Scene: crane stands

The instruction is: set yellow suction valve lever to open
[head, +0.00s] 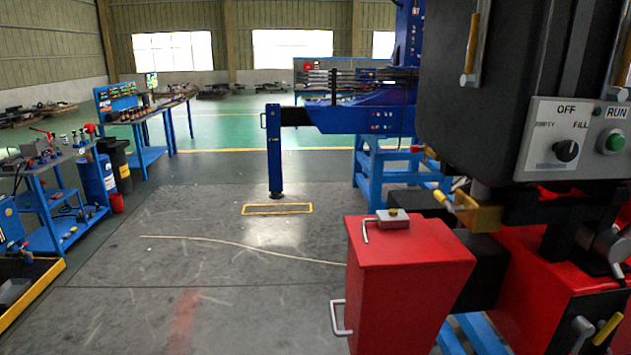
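Two yellow valve parts show on the right side of the head view. A yellow valve body with a small yellow lever (443,199) sits below the black tank (505,110), above and behind the red box. A second yellow lever (607,330) is low at the right edge, in front of the red machine, tilted up to the right beside a grey metal fitting (582,328). I cannot tell from the view which one is the suction valve lever, or its exact setting. Neither of my grippers is in view.
A red box (405,290) with a side handle stands in front of the machine. A control panel (575,140) has a black EMPTY/FILL knob and a green RUN button (613,143). Blue workbenches (60,195) stand at left. The grey floor (200,260) between is mostly clear.

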